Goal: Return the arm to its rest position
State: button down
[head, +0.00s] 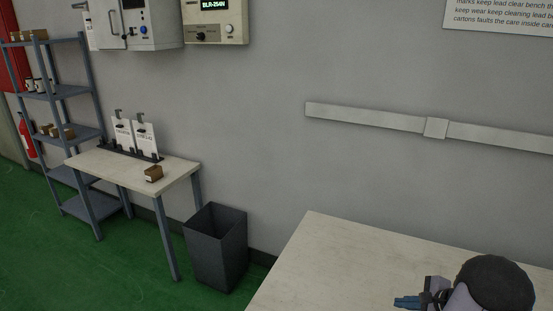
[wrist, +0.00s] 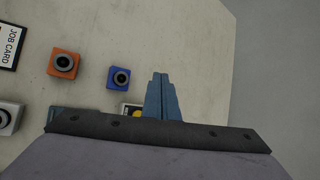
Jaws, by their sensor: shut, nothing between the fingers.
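My gripper (head: 407,302) shows at the bottom right of the head view, above the pale bench (head: 325,240). In the wrist view my gripper's blue fingers (wrist: 160,78) are together, with nothing between them. They point over the bench top (wrist: 190,40), apart from the objects around them. The rounded dark and lilac part of my arm (head: 495,280) fills the lower right corner of the head view.
On the bench lie an orange block (wrist: 63,64), a blue block (wrist: 119,78), a grey block (wrist: 8,118), a job card (wrist: 10,45) and a partly hidden yellow-marked item (wrist: 131,111). A dark bin (head: 215,248), small table (head: 120,170) and shelf rack (head: 65,125) stand left.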

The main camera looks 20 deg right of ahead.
jog(key=w+a+r+n+g+y, duration=0.1)
jog(key=a+r+n+g, duration=0.15)
jog(key=a+n, duration=0.7)
jog(key=w+a+r+n+g+y, duration=0.1)
jog(key=a+r+n+g+y, duration=0.15)
jog(key=a, duration=1.45)
jog(key=s+a+r+n+g+h, duration=0.1)
jog(key=s+a+n+g+h, duration=0.3)
jog(key=s+a+n, duration=0.85)
notch_tip(320, 180, down, 47)
jog(key=w+b, duration=0.1)
jog(key=b, duration=4.6)
jog(key=shift+a+f+t, duration=0.15)
jog(key=shift+a+t, duration=0.1)
jog(key=shift+t, duration=0.05)
